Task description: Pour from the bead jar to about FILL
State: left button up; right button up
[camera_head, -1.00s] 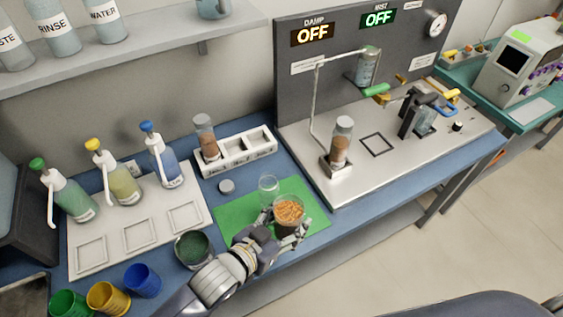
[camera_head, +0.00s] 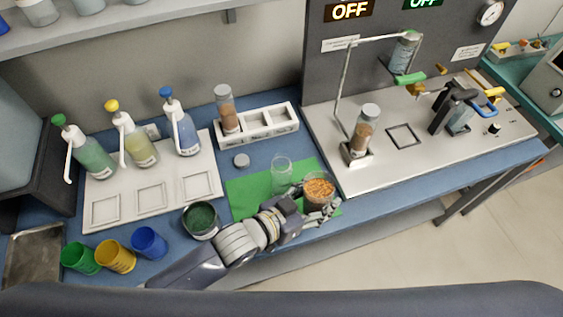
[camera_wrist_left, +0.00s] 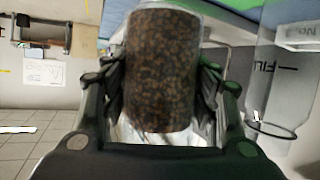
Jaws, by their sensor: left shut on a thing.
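The bead jar (camera_head: 319,191) is a clear, open container of orange-brown beads at the right side of the green mat. My left gripper (camera_head: 322,205) is shut around its sides. In the left wrist view the jar (camera_wrist_left: 161,70) fills the space between the fingers, its beads looking dark brown. I cannot tell whether its base touches the mat. An empty clear glass (camera_head: 281,174) stands upright on the mat, just left of the jar. In the left wrist view this glass (camera_wrist_left: 280,90) is at the right, with FILL lettering and a dark ring. My right gripper is not in view.
The green mat (camera_head: 245,200) has bare room at its left. A bowl of dark green material (camera_head: 201,219) and a small grey lid (camera_head: 241,160) are near. A white rack (camera_head: 262,127) stands behind, and a steel station (camera_head: 390,175) is at the right.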

aim_at(311, 181)
pick_arm(q)
jog(key=shift+w+a+r+n+h+b, duration=0.25)
jog(key=shift+n+h+b, duration=0.2)
jog(key=shift+b, duration=0.25)
jog(key=shift+w+a+r+n+g+h+b, duration=0.15)
jog(key=shift+a+r+n+g+h+b, duration=0.2)
jog(key=shift+n+b, duration=0.3)
jog(key=shift+w+r, duration=0.1)
jog(key=shift+r, duration=0.05)
jog(key=shift+w+r, duration=0.1)
jog(key=shift+r, duration=0.7)
jog(key=shift+a+r+n, duration=0.1)
jog(key=shift+r+n, duration=0.15)
jog(key=shift+n, duration=0.15)
jog(key=shift+r, duration=0.35)
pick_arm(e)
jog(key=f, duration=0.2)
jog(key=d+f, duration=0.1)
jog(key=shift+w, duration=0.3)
pick_arm(q)
jog(key=shift+w+r, duration=0.1)
jog(key=shift+r, duration=0.05)
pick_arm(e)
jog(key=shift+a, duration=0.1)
pick_arm(q)
jog(key=shift+a+r+g+h, duration=0.15)
jog(key=shift+r+g+h, duration=0.1)
jog(key=shift+r+h, duration=0.1)
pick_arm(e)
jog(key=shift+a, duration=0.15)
